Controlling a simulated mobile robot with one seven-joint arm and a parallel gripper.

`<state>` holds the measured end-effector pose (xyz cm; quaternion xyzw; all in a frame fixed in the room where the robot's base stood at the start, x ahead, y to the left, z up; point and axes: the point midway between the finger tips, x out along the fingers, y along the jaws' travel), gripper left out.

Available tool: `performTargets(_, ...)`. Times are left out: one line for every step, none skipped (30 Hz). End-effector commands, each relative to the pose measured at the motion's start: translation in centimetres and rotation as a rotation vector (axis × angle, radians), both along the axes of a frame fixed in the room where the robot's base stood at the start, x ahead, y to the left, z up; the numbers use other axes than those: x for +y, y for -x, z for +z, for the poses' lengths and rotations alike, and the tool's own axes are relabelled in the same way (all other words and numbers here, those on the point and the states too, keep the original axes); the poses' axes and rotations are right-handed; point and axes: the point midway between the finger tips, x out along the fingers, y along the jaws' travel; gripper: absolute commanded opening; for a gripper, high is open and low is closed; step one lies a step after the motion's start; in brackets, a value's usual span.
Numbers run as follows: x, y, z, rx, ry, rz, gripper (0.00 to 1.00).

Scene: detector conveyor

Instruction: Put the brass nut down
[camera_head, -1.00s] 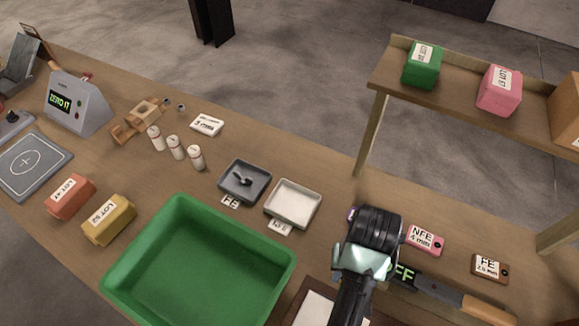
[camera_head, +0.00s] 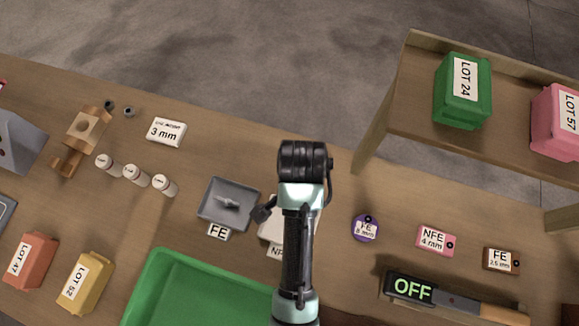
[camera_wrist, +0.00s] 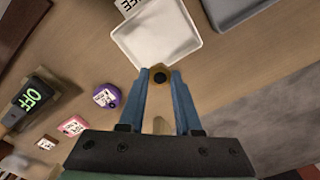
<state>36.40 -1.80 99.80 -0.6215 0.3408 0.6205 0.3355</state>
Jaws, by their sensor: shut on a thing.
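My gripper (camera_wrist: 160,84) is shut on the brass nut (camera_wrist: 159,77), a small dark-centred ring between the blue fingertips in the wrist view. The nut appears just in front of the white tray's edge in that view; its height above the table is unclear. The empty white tray (camera_wrist: 155,38) fills the top middle there. In the head view the white tray (camera_head: 269,229), labelled NFE, is mostly hidden behind my arm. The grey tray (camera_head: 228,201), labelled FE, lies left of it with a small dark piece inside. The nut cannot be made out in the head view.
A purple FE tag (camera_head: 365,228), a pink NFE tag (camera_head: 436,240) and a brown FE tag (camera_head: 501,261) lie to the right. A detector wand (camera_head: 450,298) reads OFF. A green bin (camera_head: 190,290) stands in front. A shelf (camera_head: 400,120) rises at the right.

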Motion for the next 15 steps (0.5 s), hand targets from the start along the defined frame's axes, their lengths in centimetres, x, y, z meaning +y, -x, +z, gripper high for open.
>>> performTargets(0.5, 0.5, 0.2, 0.0, -0.001, -0.07, 0.0)
performTargets(0.7, 0.8, 0.2, 0.0, -0.001, -0.116, 0.0)
performTargets(1.0, 1.1, 0.2, 0.0, -0.003, -0.17, 0.0)
performTargets(1.1, 1.3, 0.2, -0.001, -0.003, -0.205, 0.0)
performTargets(1.3, 1.4, 0.2, -0.001, -0.004, -0.238, 0.0)
performTargets(1.5, 1.6, 0.3, -0.001, -0.004, -0.274, 0.0)
performTargets(1.6, 1.7, 0.3, -0.002, -0.005, -0.297, 0.0)
performTargets(1.7, 1.8, 0.3, -0.002, -0.005, -0.317, 0.0)
performTargets(1.8, 1.9, 0.2, -0.002, -0.006, -0.336, 0.0)
performTargets(1.8, 2.0, 0.0, -0.001, -0.005, -0.347, 0.0)
performTargets(1.9, 2.0, -0.3, 0.0, -0.006, -0.355, 0.0)
performTargets(1.9, 2.1, -0.8, 0.002, -0.006, -0.362, 0.0)
performTargets(1.9, 2.2, -1.4, 0.003, -0.005, -0.365, 0.0)
performTargets(1.9, 2.2, -1.9, 0.003, -0.005, -0.366, 0.0)
performTargets(1.9, 2.2, -2.7, 0.003, -0.005, -0.367, 0.0)
